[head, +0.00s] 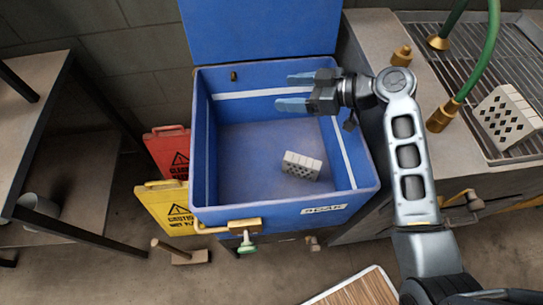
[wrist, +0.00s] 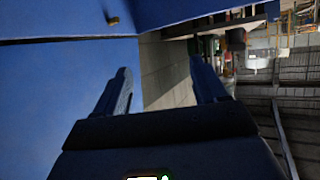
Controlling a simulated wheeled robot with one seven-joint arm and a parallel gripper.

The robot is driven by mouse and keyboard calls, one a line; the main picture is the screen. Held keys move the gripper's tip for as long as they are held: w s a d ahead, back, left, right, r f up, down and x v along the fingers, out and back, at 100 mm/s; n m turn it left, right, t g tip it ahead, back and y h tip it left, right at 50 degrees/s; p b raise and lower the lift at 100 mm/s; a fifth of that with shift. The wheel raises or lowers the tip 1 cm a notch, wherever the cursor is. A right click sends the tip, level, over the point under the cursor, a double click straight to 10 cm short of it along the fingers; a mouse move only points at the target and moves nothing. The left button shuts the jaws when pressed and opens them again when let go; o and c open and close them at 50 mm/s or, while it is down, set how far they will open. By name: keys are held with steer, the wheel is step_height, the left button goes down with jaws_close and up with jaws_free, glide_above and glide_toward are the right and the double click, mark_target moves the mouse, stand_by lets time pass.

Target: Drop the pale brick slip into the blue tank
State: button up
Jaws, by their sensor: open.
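The blue tank (head: 275,211) stands in the middle of the head view with its lid raised at the back. A pale brick slip (head: 302,166) with dark diamond-shaped holes lies on the tank's floor, toward the front right. My gripper (head: 289,92) is open and empty over the back part of the tank, fingers pointing left, apart from the slip. In the wrist view, both fingers (wrist: 160,72) are spread with nothing between them, and blue tank surfaces (wrist: 60,95) fill the left side. The slip does not show in the wrist view.
A larger pale holed brick (head: 508,120) stands on the metal grate at right, near a green hose (head: 485,55) with brass fittings. Red (head: 166,150) and yellow (head: 166,207) caution signs stand left of the tank. A dark-framed table (head: 45,65) is at far left.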

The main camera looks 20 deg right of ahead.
steer(key=v, duration=0.7)
steer(key=shift+b, duration=0.45)
steer(key=shift+f, duration=0.1)
